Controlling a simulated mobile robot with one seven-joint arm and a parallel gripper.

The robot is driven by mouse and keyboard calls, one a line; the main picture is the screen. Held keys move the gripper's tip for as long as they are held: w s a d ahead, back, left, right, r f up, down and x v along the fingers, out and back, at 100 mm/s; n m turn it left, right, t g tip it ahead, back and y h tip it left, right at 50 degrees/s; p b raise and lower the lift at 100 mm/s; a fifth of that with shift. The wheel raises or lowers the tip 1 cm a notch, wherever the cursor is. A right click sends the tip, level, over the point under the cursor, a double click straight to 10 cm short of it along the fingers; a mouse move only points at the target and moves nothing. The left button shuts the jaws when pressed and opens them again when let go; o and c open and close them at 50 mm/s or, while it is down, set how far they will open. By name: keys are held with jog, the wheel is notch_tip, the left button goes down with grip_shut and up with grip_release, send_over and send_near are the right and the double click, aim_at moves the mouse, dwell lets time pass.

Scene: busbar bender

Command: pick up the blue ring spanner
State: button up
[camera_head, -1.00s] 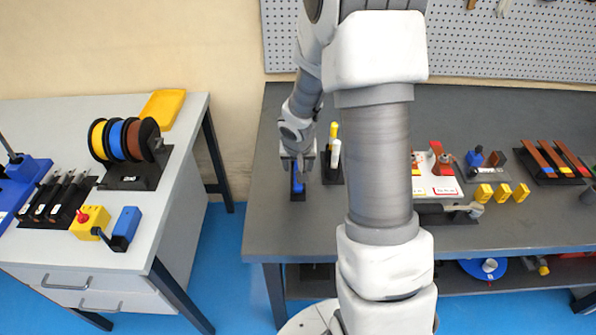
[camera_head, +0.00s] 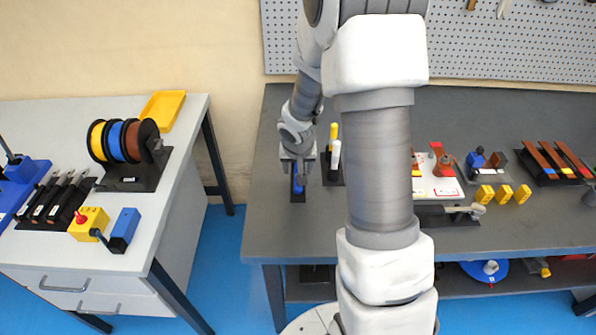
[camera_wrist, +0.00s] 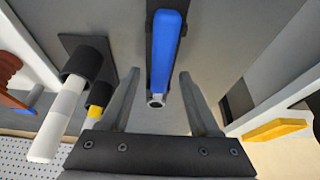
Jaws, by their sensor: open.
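The blue ring spanner (camera_wrist: 166,52) lies in a narrow black holder (camera_wrist: 149,45) at the left end of the dark grey bench. In the wrist view its metal ring end (camera_wrist: 156,100) points toward my gripper (camera_wrist: 156,90). My gripper is open, with one finger on each side of the spanner's line and clear space to both sides. In the head view the spanner (camera_head: 298,186) shows as a blue patch right below my gripper (camera_head: 298,172), which partly hides it. I cannot tell whether the fingers touch anything.
A black holder with white and yellow-handled tools (camera_head: 334,150) stands just right of my gripper. Further right are a red-and-white board (camera_head: 440,187) and several yellow blocks (camera_head: 485,193). A separate table (camera_head: 190,165) with cable reels (camera_head: 125,140) stands to the left across a gap.

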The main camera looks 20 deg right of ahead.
grip_shut()
dwell(0.5)
